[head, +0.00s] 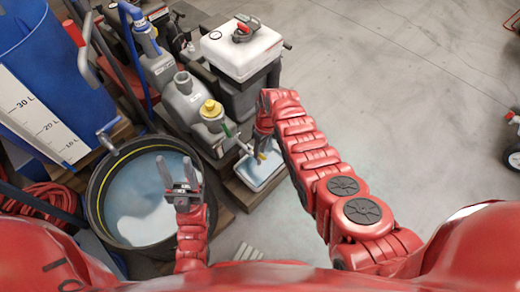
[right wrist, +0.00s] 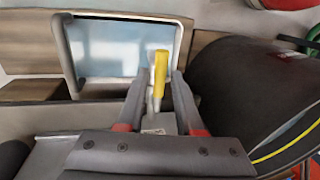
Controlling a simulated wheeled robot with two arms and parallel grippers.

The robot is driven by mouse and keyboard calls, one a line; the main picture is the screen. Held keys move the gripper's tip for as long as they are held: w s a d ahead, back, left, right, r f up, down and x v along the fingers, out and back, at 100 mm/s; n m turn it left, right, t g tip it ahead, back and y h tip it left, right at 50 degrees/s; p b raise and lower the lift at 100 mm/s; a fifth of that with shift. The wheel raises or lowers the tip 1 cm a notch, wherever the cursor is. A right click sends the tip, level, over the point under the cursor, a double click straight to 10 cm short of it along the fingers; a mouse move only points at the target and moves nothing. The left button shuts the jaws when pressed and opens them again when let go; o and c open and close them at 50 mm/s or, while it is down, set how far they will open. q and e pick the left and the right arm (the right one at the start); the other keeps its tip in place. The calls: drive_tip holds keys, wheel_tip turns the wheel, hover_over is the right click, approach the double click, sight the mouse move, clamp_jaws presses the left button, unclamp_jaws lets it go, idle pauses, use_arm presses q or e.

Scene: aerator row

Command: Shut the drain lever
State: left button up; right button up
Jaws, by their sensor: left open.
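The drain lever (right wrist: 159,75) has a yellow handle and stands between the fingers of my right gripper (right wrist: 160,72) in the right wrist view. The fingers are apart on either side of it, with what look like small gaps; contact is hard to judge. In the head view the right gripper (head: 260,138) is beside the grey containers, and it partly hides the lever. A shallow light-blue tray (head: 262,168) lies below; it also shows in the right wrist view (right wrist: 182,50). My left gripper (head: 178,178) is open and empty above the round black tub (head: 97,205).
Grey canisters, one with a yellow cap (head: 211,109), stand in a row left of my right arm. A white-topped unit (head: 242,50) is behind. A blue barrel (head: 40,60) stands at the left. The concrete floor (head: 400,110) at right is mostly clear.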

clamp_jaws()
idle(1.1)
